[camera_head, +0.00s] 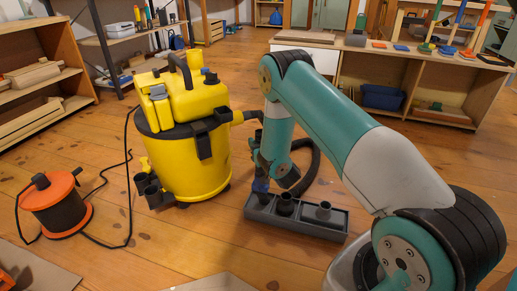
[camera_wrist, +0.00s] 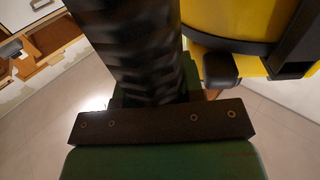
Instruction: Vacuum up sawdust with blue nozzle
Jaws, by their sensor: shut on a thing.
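The yellow vacuum (camera_head: 187,150) stands on the wooden floor left of my arm; part of it shows in the wrist view (camera_wrist: 245,22). My gripper (camera_head: 262,172) points down and is shut on the black ribbed hose (camera_wrist: 130,55), which fills the upper middle of the wrist view. In the head view the hose (camera_head: 312,165) curves behind my arm. The blue nozzle (camera_head: 260,187) is directly below my gripper, at the left end of the grey nozzle rack (camera_head: 318,226). I cannot tell whether hose and nozzle are joined. I can make out no sawdust.
An orange and black cord reel (camera_head: 57,204) stands at left, its black cable loose on the floor. Shelves (camera_head: 40,75) line the left wall. A wooden bench (camera_head: 425,80) with coloured tools stands at the back right. Pale sheets (camera_head: 38,275) lie at the front edge.

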